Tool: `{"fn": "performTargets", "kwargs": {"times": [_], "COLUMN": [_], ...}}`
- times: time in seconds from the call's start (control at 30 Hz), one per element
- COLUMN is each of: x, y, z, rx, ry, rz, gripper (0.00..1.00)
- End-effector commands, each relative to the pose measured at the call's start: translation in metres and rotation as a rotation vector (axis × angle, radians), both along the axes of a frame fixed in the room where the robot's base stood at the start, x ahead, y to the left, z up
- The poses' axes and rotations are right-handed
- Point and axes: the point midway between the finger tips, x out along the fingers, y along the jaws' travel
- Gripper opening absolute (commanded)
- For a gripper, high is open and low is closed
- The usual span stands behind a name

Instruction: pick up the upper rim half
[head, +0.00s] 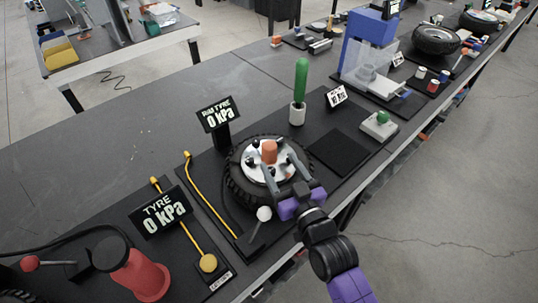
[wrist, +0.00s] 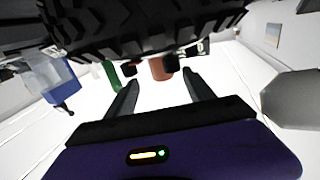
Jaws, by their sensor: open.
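The upper rim half (head: 256,171) looks like the pale metal disc in the middle of a black tyre (head: 236,184). An orange cylinder (head: 269,151) stands at its centre, with several dark knobs around it. My gripper (head: 277,160) reaches over the near side of the tyre, its two fingers apart and pointing toward the orange cylinder. In the wrist view, the orange cylinder (wrist: 160,68) shows between the open fingertips (wrist: 162,80), with the tyre tread (wrist: 150,30) across the top. Nothing is held. I cannot tell whether a finger touches the rim; the disc is hidden in the wrist view.
Behind the tyre stand a sign reading 0 kPa (head: 217,115) and a green-handled tool (head: 300,82) in a holder. A yellow rod (head: 205,200) lies left, a white-knobbed lever (head: 263,214) in front. A dark square pad (head: 339,151) to the right is clear.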

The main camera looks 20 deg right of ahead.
Motion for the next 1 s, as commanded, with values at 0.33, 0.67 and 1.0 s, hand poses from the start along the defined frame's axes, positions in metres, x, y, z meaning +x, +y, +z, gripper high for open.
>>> {"fn": "performTargets", "kwargs": {"times": [0.33,0.67,1.0], "x": [0.030,0.068,0.070], "y": [0.001,0.004,0.004], "z": [0.003,0.004,0.003], "rx": [0.000,0.000,0.000], "ry": [0.000,0.000,0.001], "rz": [-0.001,0.000,0.000], "gripper": [0.62,0.62,0.44]}}
